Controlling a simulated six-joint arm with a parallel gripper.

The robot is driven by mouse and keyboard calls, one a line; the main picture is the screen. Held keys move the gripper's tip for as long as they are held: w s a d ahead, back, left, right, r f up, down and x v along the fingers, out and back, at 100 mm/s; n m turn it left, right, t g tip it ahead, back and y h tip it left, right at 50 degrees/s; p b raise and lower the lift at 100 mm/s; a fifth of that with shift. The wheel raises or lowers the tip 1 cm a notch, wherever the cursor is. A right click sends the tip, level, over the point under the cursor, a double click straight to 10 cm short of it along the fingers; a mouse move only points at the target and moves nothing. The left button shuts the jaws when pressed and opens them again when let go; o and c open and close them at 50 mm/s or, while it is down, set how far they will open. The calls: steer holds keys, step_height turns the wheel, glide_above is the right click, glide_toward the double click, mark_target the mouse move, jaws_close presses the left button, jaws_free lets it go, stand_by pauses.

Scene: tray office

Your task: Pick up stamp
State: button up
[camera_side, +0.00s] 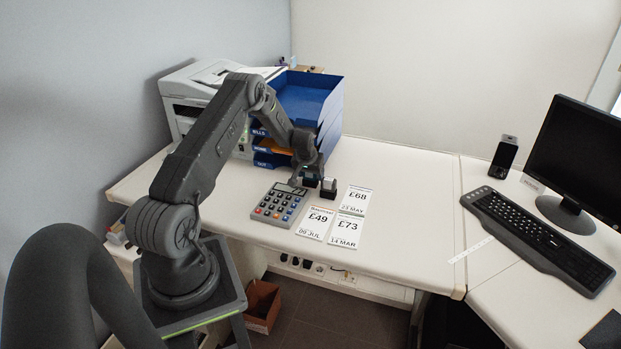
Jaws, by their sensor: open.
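My gripper (310,181) points down at desk level just left of the stamp, close to the calculator's upper end. It is open. The view is too small to tell whether a finger touches the stamp or whether anything is between the fingers.
Blue stacked trays (328,112) and a printer (186,100) stand behind. The desk right of the cards (415,215) is clear.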

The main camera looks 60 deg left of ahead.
steer(key=c, duration=0.7)
steer(key=shift+r, duration=0.5)
steer(key=r, duration=0.3)
steer(key=shift+s+a+r, duration=0.25)
steer(key=shift+s+r, duration=0.15)
steer(key=s+a+r, duration=0.1)
steer(key=s+r, duration=0.1)
steer(key=s, duration=0.1)
steer(key=s+a+r, duration=0.1)
steer(key=s+r, duration=0.1)
steer(key=s, duration=0.2)
steer(key=s+a+r, duration=0.1)
steer(key=s+r, duration=0.1)
steer(key=s, duration=0.1)
steer(key=shift+s+a+r, duration=0.1)
steer(key=shift+s, duration=0.1)
